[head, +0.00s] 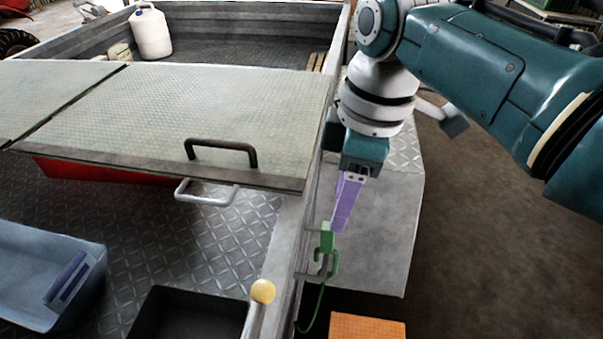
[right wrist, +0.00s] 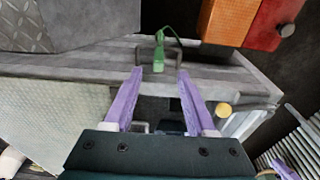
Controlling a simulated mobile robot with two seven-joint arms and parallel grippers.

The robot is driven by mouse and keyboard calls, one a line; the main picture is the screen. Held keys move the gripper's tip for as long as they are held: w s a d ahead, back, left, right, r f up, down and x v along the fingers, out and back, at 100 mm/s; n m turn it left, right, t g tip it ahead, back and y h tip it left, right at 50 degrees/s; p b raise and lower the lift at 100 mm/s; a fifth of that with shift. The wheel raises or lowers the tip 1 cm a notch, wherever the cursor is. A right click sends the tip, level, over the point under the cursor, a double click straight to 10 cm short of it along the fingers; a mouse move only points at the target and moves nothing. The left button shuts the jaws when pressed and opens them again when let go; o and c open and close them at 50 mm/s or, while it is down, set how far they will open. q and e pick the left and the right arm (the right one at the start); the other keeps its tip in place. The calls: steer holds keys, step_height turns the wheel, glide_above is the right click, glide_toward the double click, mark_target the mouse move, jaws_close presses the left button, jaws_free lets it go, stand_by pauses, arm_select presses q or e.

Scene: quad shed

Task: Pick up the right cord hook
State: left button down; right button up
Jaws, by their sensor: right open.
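A green cord hook (head: 326,240) is at the right side wall of the trailer-like bed, with a thin dark green cord hanging below it. My right gripper (head: 338,231), with purple fingers, points down just above the hook and partly overlaps it in the head view. In the right wrist view the gripper (right wrist: 160,72) is open and empty. The green hook (right wrist: 158,53) there lies just beyond the fingertips, in line with the gap between them. I cannot tell whether a finger touches it.
A hinged panel with a black handle (head: 221,143) covers much of the bed. A blue-grey bin (head: 50,265), a black tray (head: 190,315) and a yellow knob (head: 263,291) are at the front. An orange block (head: 367,327) lies below the hook. Open floor is at right.

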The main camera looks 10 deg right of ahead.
mark_target(329, 233)
steer(key=f, duration=0.1)
steer(key=f+b, duration=0.1)
steer(key=f, duration=0.1)
steer(key=shift+a+f, duration=0.25)
steer(key=f+b, duration=0.4)
steer(key=f, duration=0.1)
steer(key=shift+w+a, duration=0.3)
steer(key=shift+r, duration=0.1)
steer(key=shift+c, duration=0.2)
jaws_close()
